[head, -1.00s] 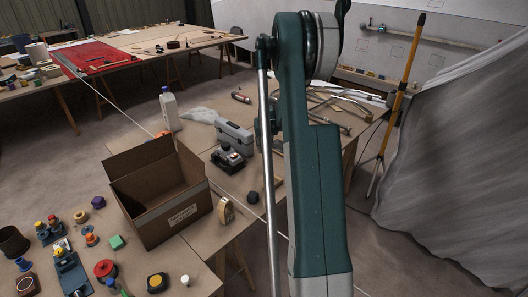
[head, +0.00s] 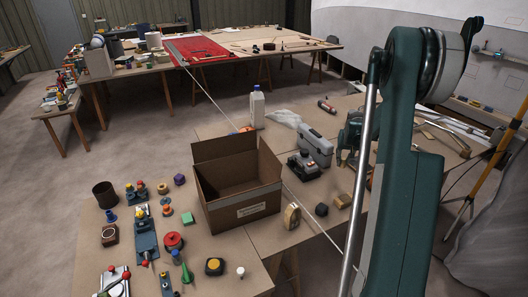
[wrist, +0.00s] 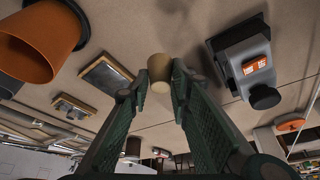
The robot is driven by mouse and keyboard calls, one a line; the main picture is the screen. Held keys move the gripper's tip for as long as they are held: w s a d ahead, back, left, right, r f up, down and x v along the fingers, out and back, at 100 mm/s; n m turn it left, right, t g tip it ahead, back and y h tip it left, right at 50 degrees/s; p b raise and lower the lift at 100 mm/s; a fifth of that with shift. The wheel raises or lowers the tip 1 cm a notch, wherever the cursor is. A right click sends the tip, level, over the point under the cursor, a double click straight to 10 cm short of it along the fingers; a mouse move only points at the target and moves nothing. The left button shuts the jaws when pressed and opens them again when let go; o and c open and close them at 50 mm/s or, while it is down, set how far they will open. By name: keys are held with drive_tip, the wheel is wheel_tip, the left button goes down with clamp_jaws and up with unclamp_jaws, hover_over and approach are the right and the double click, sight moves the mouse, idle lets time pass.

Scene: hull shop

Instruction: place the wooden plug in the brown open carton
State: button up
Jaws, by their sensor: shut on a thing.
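The brown open carton (head: 225,216) stands upright on the near table in the head view. Its top is open and its flaps are raised; no plug shows in the part of its inside that I see. My gripper (wrist: 160,84) is shut on the wooden plug (wrist: 159,66), a small tan cylinder between its fingertips in the wrist view. The carton cannot be made out in the wrist view. In the head view my arm stands to the right of the carton, and the plug cannot be made out there.
Left of the carton are several small blocks, knobs and a dark cup (head: 104,194). Right of it are a tape roll (head: 292,216), a dark device (head: 304,165) and a grey case (head: 315,147). A white jug (head: 257,108) stands behind. The wrist view shows an orange pot (wrist: 40,42).

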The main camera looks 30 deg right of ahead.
wheel_tip(320, 180, up, 27)
drive_tip(key=w+a+m+b, duration=0.1)
drive_tip(key=w+a, duration=0.3)
drive_tip(key=a, duration=1.2)
drive_tip(key=w+a+b, duration=0.1)
drive_tip(key=w+a, duration=0.3)
drive_tip(key=a, duration=1.2)
drive_tip(key=w+a+m+b, duration=0.1)
drive_tip(key=w+a, duration=0.3)
drive_tip(key=a, duration=1.2)
wheel_tip(320, 180, down, 26)
drive_tip(key=shift+f, duration=0.25)
drive_tip(key=shift+s, duration=0.1)
approach(248, 187)
drive_tip(key=shift+s+d+f+b, duration=0.15)
drive_tip(key=shift+s+b, duration=0.1)
drive_tip(key=shift+s, duration=0.25)
drive_tip(key=shift+s+a+f+b, duration=0.1)
drive_tip(key=shift+s+f+b, duration=0.1)
drive_tip(key=shift+s, duration=0.25)
drive_tip(key=shift+f+b, duration=0.3)
drive_tip(key=shift+f, duration=1.5)
